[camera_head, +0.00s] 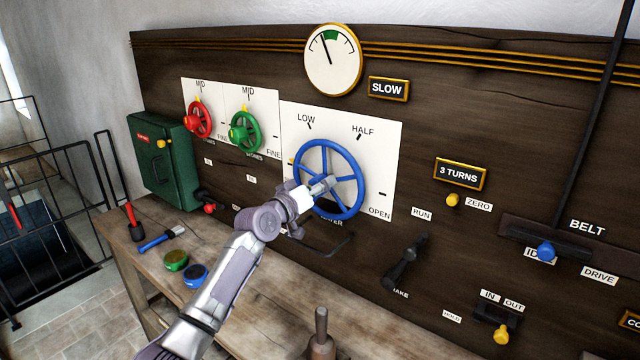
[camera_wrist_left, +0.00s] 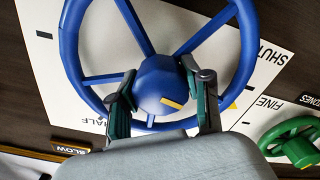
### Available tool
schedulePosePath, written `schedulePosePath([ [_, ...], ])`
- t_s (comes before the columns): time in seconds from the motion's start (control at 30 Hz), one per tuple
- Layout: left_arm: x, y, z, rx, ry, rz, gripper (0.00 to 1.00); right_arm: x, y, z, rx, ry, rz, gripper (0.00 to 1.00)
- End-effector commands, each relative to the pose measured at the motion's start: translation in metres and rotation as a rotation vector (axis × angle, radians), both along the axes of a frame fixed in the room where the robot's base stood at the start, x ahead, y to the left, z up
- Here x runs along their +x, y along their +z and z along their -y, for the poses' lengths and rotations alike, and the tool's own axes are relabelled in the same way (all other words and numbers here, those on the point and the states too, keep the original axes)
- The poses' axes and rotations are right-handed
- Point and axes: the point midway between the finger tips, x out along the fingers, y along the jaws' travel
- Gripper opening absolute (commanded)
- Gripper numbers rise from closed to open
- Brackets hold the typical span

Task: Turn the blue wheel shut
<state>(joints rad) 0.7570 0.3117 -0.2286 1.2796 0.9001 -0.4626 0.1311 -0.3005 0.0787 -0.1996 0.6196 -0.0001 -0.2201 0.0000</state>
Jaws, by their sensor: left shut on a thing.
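The blue wheel (camera_head: 361,184) is a spoked handwheel on a white plate marked LOW, HALF and OPEN in the head view; SHUT also shows in the left wrist view. My left gripper (camera_head: 321,188) reaches in from the lower left, at the wheel's centre. In the left wrist view its two fingers are shut on either side of the round blue hub (camera_wrist_left: 160,82), which bears a short yellow stripe. The gripper hides part of the hub and lower spokes in the head view. My right gripper is in neither view.
Smaller red (camera_head: 200,120) and green (camera_head: 245,132) wheels are left of the blue one. A round gauge (camera_head: 332,60) is above, beside a SLOW sign (camera_head: 388,89). A dark lever (camera_head: 404,262) stands lower right. Below, a wooden bench (camera_head: 265,305) holds tools and two small round pots.

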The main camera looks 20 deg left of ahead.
Motion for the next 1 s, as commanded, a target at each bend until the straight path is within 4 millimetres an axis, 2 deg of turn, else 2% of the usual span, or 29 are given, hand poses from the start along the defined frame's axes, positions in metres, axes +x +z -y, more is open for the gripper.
schedulePosePath([
  [0.4,0.0000,-0.0003,0.0002,-0.188,0.000,-0.070,0.14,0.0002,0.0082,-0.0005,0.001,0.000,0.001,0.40],
  [0.97,0.0000,-0.0004,0.0001,-0.218,0.000,-0.080,0.14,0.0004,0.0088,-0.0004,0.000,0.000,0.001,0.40],
  [1.0,0.0000,-0.0004,0.0001,-0.218,0.000,-0.080,0.52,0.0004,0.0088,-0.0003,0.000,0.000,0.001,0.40],
])
